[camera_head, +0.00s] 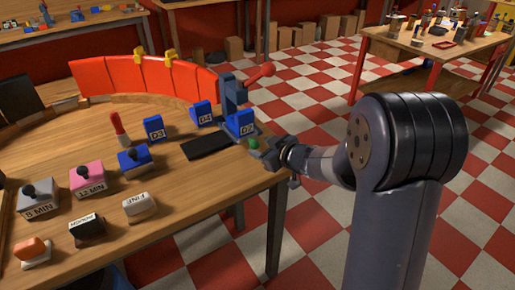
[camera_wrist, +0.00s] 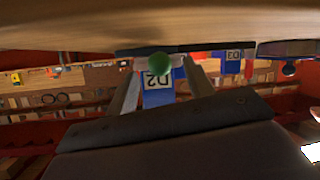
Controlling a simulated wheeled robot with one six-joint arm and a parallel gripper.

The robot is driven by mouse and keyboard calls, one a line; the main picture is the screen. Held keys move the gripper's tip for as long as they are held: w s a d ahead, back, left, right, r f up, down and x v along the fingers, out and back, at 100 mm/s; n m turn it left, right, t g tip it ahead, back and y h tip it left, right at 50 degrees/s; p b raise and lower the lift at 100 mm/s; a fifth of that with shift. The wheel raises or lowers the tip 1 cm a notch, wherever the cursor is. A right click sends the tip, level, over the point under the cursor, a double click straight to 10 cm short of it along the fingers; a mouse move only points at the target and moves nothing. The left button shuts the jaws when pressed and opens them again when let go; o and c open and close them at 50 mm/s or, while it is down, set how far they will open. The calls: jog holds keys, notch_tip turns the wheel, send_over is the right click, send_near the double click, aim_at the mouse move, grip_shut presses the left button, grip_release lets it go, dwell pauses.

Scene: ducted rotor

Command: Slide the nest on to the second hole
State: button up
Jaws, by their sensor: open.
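A green ball knob (camera_head: 254,143) sits at the near right end of the table, beside a blue block labelled D2 (camera_head: 240,122). My gripper (camera_head: 264,152) is open at the table's right edge, by the knob. In the wrist view the green knob (camera_wrist: 160,62) shows between the two open fingers (camera_wrist: 162,80), with the blue D2 block (camera_wrist: 157,88) behind it. I cannot tell whether the fingers touch the knob. No part is plainly marked as the nest, and the holes cannot be made out.
A blue-grey post (camera_head: 229,92) with a red ball lever (camera_head: 260,73) stands behind D2. A dark flat plate (camera_head: 206,142) lies left of the knob. Blue blocks D3 (camera_head: 155,127) and D4 (camera_head: 202,114) stand farther left. Labelled switch boxes (camera_head: 88,180) fill the table's near left.

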jog(key=shift+x, duration=1.35)
jog(key=shift+c, duration=0.3)
grip_shut()
